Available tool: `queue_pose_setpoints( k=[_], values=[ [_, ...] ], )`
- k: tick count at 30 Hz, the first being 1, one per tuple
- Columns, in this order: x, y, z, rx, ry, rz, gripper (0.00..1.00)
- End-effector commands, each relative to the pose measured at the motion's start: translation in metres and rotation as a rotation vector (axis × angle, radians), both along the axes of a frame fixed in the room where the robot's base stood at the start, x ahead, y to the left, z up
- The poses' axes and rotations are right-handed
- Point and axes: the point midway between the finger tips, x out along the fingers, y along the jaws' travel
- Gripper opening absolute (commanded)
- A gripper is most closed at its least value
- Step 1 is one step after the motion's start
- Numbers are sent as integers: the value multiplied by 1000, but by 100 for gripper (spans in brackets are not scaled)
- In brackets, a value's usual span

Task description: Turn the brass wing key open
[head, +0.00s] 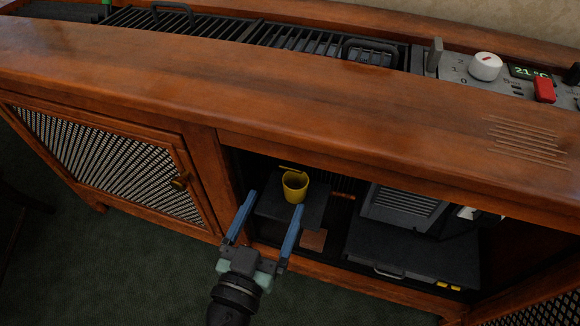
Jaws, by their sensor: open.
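A yellow cup (295,186) shows beyond the fingertips, inside the bay.
The cabinet's wooden top rail (300,110) overhangs the bay. Inside are a dark box (410,250), a louvred grey panel (402,208) and a brown square (313,239). An open mesh door (540,305) juts out at lower right. A red switch (545,90) and white dial (486,66) are on top.

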Motion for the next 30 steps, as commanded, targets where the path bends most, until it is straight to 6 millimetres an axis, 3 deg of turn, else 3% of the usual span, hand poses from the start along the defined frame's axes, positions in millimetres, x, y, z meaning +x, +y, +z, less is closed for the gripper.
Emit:
queue_pose_setpoints(
  k=[6,12,18,26,30],
  values=[
    [45,-15,1,0,-4,-1,90],
    [72,-24,0,-2,-2,-1,90],
    [84,-28,1,0,-1,0,90],
    [84,-28,0,0,0,1,90],
    [84,-28,0,0,-1,1,68]
  ],
)
